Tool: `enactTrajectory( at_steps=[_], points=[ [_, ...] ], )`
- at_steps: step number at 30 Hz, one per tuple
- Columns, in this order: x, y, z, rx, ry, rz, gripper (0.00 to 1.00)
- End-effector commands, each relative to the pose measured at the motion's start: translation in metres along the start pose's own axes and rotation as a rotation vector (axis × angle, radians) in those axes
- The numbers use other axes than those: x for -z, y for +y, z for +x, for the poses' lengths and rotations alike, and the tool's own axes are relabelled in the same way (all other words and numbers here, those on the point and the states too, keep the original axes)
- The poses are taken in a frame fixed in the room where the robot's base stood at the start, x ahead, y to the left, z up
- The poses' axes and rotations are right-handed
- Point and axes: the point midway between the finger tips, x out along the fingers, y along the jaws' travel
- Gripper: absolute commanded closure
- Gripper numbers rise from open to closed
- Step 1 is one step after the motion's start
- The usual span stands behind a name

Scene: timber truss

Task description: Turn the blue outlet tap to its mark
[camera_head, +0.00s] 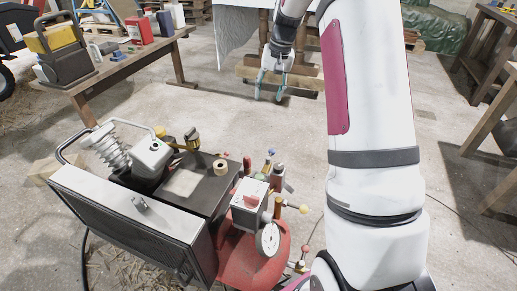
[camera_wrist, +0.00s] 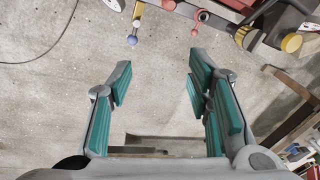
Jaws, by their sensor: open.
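The blue ball end of the outlet tap (camera_head: 271,152) shows at the far side of the red machine in the head view. In the wrist view the blue ball (camera_wrist: 132,40) hangs at the end of a lever near the top, left of centre. My gripper (camera_head: 269,95) is beyond the machine in the head view, apart from the tap. In the wrist view my gripper (camera_wrist: 160,78) has its teal-padded fingers spread with nothing between them. The blue ball lies beyond the fingertips. I cannot make out the tap's mark.
A red ball lever (camera_wrist: 195,31) is right of the blue one. The red tank (camera_head: 252,262) carries a dial gauge (camera_head: 268,239) and a yellow ball knob (camera_head: 303,209). A black-topped case (camera_head: 205,195) stands left of it. A wooden bench (camera_head: 120,68) is at upper left. Bare floor surrounds my gripper.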

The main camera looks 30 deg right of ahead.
Motion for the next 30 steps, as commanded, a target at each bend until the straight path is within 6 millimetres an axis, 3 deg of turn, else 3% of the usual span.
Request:
enactTrajectory(
  at_steps=[1, 3, 6, 9, 20, 30],
  points=[
    [0.014, 0.016, 0.043, -0.001, -0.015, 0.029, 0.54],
    [0.028, 0.033, 0.081, 0.0, -0.028, 0.059, 0.54],
    [0.043, 0.054, 0.124, 0.003, -0.041, 0.095, 0.54],
    [0.051, 0.068, 0.154, 0.005, -0.049, 0.119, 0.54],
    [0.053, 0.078, 0.198, 0.006, -0.058, 0.135, 0.54],
    [0.05, 0.077, 0.265, 0.006, -0.058, 0.134, 0.54]
  ],
)
